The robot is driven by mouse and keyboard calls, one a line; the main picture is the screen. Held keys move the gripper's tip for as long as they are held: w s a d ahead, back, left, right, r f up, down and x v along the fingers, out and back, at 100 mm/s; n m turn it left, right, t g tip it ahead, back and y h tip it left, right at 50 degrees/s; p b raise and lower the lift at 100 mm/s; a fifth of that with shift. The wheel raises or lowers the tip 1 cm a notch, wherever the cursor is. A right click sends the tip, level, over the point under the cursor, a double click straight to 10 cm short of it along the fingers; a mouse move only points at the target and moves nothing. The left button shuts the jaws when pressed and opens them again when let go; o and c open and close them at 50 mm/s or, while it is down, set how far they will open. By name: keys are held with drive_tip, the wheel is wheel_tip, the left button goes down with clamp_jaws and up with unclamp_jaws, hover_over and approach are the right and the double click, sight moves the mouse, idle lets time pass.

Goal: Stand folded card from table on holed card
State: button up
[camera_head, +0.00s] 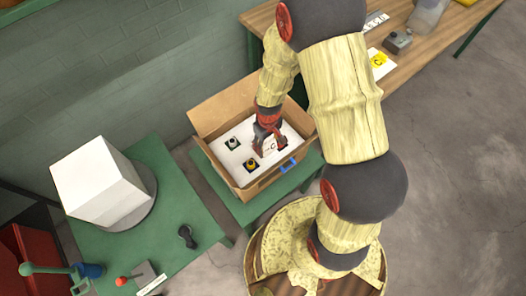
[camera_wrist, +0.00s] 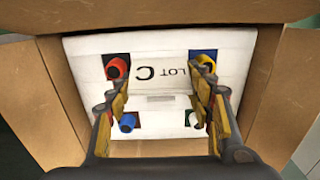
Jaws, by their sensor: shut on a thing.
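The folded card (camera_wrist: 160,86) is white with "LOT C" on it. My gripper (camera_wrist: 162,82) is shut on it, with one finger at each side edge. It also shows between the fingers in the head view (camera_head: 268,148). The white holed card (camera_wrist: 150,43) lies beneath it, inside an open cardboard box (camera_head: 220,172). Coloured squares with spool-like pieces show near its corners: a red piece (camera_wrist: 117,68), a blue piece (camera_wrist: 127,123) and others partly behind my right finger. I cannot tell whether the folded card touches the holed card.
The box walls and raised flaps (camera_wrist: 55,95) stand close around my gripper. The box rests on a green stand (camera_head: 213,178). A green table with a white block (camera_head: 100,185) is at left. A wooden bench (camera_head: 430,45) with small items is at upper right.

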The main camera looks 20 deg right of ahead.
sight(267, 152)
drive_tip(key=shift+f+b, duration=0.95)
drive_tip(key=shift+f, duration=2.05)
drive_tip(key=shift+f, duration=0.15)
drive_tip(key=o, duration=0.7)
drive_tip(key=shift+o, duration=0.2)
